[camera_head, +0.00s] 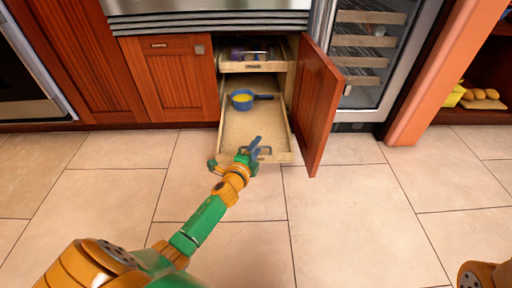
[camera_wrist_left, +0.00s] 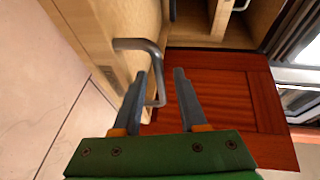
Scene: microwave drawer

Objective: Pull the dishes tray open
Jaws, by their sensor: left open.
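A light wooden tray (camera_head: 240,128) stands pulled well out of the lower cabinet, past its open door. A blue pan with yellow inside (camera_head: 242,98) sits in it. My left gripper (camera_head: 252,148) is at the tray's front end. In the left wrist view, the tray's front panel (camera_wrist_left: 95,28) is at the upper left with a bent metal handle (camera_wrist_left: 135,44) on it. My left gripper (camera_wrist_left: 160,95) is open, and one end of the handle passes between its fingers. I cannot tell if they touch it. My right gripper is out of view.
The red-brown cabinet door (camera_head: 315,100) stands open on the tray's right. A second, upper tray (camera_head: 252,67) holding dark items is inside the cabinet. A glass-front cooler (camera_head: 365,60) stands to the right. The tiled floor (camera_head: 340,225) in front is clear.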

